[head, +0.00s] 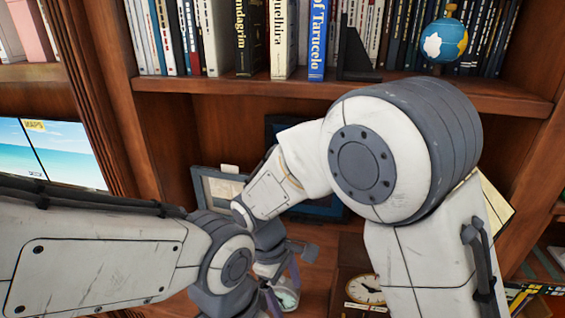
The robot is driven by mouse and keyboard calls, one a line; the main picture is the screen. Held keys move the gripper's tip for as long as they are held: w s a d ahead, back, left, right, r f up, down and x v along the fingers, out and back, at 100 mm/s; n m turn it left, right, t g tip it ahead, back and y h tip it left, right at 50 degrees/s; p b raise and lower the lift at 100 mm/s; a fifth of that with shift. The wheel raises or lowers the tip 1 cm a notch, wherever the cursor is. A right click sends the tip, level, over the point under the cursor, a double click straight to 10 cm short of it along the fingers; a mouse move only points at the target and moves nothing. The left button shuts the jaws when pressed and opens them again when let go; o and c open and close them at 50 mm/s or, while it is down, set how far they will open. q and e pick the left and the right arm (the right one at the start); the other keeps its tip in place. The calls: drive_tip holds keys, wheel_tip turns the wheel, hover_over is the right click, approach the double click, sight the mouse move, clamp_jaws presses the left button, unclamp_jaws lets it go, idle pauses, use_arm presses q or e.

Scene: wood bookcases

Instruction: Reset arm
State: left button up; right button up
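My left arm comes in from the left, and its grey wrist joint is low in the middle of the head view. My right arm rises from the lower right, bends at a large round joint, and reaches down to the left. The two arms' ends overlap in the picture near the lower middle. Dark gripper parts (290,270) show there beside a small round pale-faced object (286,299). I cannot tell clearly which fingers belong to which arm, or whether either gripper is open or holds anything.
A wood shelf (215,85) above carries books (284,38), a black bookend (354,55) and a small globe (444,40). Below are a picture frame (215,184), a clock (366,289) and books at the lower right (537,290). A beach picture (60,150) stands left.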

drive_tip(key=s+d+r+m+t+y, duration=0.1)
drive_tip(key=d+r+m+t+y, duration=0.2)
drive_tip(key=d+m, duration=1.25)
drive_tip(key=s+a+f+n+g+b, duration=0.2)
drive_tip(key=s+a+n+b, duration=0.5)
drive_tip(key=s+a+n, duration=0.3)
drive_tip(key=s+a, duration=0.1)
drive_tip(key=s, duration=0.2)
drive_tip(key=shift+s+a+f+y, duration=0.2)
drive_tip(key=shift+s+f+y, duration=0.1)
drive_tip(key=shift+s+y, duration=0.1)
